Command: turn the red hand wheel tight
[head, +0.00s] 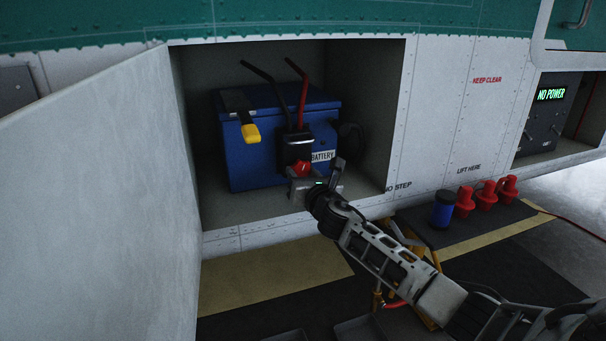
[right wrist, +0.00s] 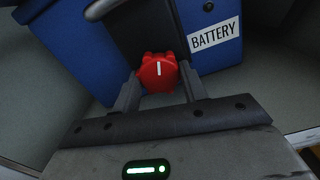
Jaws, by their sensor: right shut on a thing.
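The red hand wheel (head: 301,168) is on the front of the black connector (head: 296,147) at the blue battery (head: 248,158), inside the open bay. In the right wrist view the red hand wheel (right wrist: 158,73) sits between my two fingers, with its white mark pointing about straight up. My right gripper (head: 310,182) reaches into the bay and is shut on the wheel; it also shows in the right wrist view (right wrist: 158,84). The right gripper's body hides part of the bay floor. My left gripper is not in view.
The bay's open door (head: 110,190) stands at the left. A yellow-ended handle (head: 251,133) is on the battery's left front. A blue can (head: 443,209) and several red plugs (head: 486,195) stand on a dark surface at right. A panel (head: 545,112) reads "NO POWER".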

